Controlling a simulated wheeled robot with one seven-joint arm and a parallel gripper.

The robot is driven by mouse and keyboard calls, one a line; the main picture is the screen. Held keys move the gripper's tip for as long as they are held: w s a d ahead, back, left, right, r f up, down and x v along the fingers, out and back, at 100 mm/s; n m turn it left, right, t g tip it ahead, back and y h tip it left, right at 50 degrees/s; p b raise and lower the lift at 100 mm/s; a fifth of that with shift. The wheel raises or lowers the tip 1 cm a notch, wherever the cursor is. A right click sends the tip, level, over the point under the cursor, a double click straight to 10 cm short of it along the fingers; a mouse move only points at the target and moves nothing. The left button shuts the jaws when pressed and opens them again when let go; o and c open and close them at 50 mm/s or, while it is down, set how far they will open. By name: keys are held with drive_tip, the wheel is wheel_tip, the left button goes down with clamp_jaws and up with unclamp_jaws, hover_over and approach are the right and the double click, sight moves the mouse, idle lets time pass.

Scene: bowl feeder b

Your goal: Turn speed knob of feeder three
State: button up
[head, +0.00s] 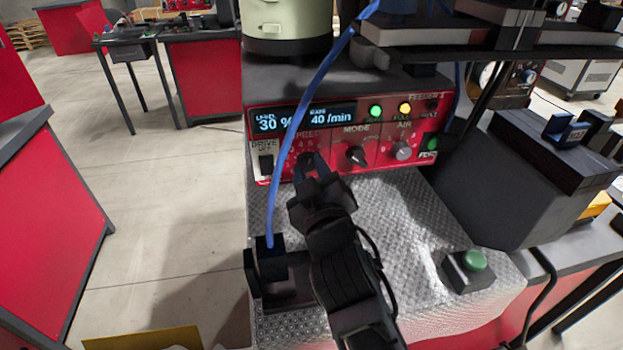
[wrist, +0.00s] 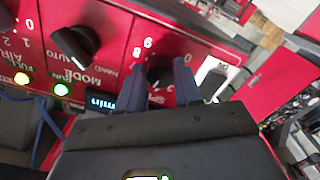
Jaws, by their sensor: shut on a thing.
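The red feeder control panel (head: 335,135) faces me in the head view. Its display (head: 303,118) reads 30 % and 40 /min. The black speed knob (wrist: 158,76) sits low on the panel's left part, below the display; in the wrist view it shows between my fingers. My gripper (head: 311,164) is shut on this knob, one finger on each side, and largely hides it in the head view. In the wrist view my gripper (wrist: 161,70) covers part of the printed scale. The knob's pointer direction is not clear.
The drive switch (head: 265,163) is close on the left. A blue tube (head: 285,140) crosses before the panel. A green button box (head: 473,262) stands on the metal plate (head: 400,215).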

drive_tip(key=shift+m, duration=0.3)
drive_tip(key=o, duration=1)
drive_tip(key=shift+o, duration=0.2)
drive_tip(key=b+v, duration=0.1)
drive_tip(key=v, duration=0.6)
drive_tip(key=shift+s, duration=0.4)
drive_tip(key=shift+d, duration=0.15)
